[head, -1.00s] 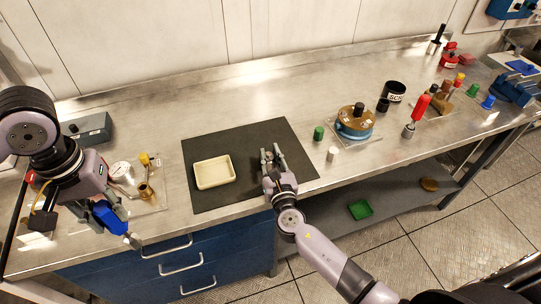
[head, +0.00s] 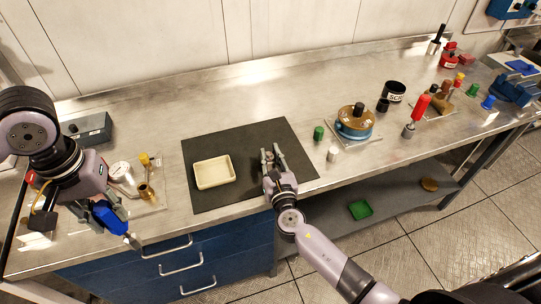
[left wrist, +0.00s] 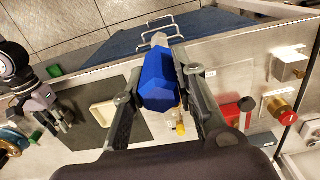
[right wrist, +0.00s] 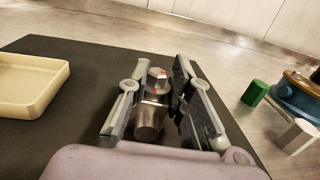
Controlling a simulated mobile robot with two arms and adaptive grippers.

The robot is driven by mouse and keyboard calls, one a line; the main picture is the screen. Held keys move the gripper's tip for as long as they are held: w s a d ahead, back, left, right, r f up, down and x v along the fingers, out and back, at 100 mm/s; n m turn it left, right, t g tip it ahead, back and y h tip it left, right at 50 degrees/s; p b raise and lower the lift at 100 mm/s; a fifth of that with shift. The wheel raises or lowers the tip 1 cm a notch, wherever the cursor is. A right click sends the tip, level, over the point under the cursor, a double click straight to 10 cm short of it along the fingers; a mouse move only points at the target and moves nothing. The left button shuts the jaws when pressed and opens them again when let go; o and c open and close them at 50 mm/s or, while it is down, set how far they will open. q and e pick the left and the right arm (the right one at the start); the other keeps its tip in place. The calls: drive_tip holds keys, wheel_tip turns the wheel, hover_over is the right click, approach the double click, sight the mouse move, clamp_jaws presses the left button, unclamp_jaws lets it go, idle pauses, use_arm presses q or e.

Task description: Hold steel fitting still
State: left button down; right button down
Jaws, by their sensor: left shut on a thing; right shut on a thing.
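The steel fitting (right wrist: 147,117) is a short grey metal cylinder with a hex-shaped top bearing a red mark. It stands between the fingers of my right gripper (right wrist: 155,108), which is shut on it over the dark mat (right wrist: 80,70). In the head view my right gripper (head: 271,162) is at the right part of the mat and the fitting is mostly hidden by the fingers. My left gripper (head: 103,214) is shut on a blue-handled tool (left wrist: 159,82) with a pale metal tip, held over the front left edge of the bench.
A cream tray (head: 214,186) lies on the mat left of my right gripper. A gauge and brass fitting (head: 146,191) are beside my left gripper.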

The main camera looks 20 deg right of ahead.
drive_tip(key=shift+a, duration=0.1)
idle(0.3)
drive_tip(key=c, duration=1.4)
unclamp_jaws()
drive_tip(key=shift+o, duration=0.2)
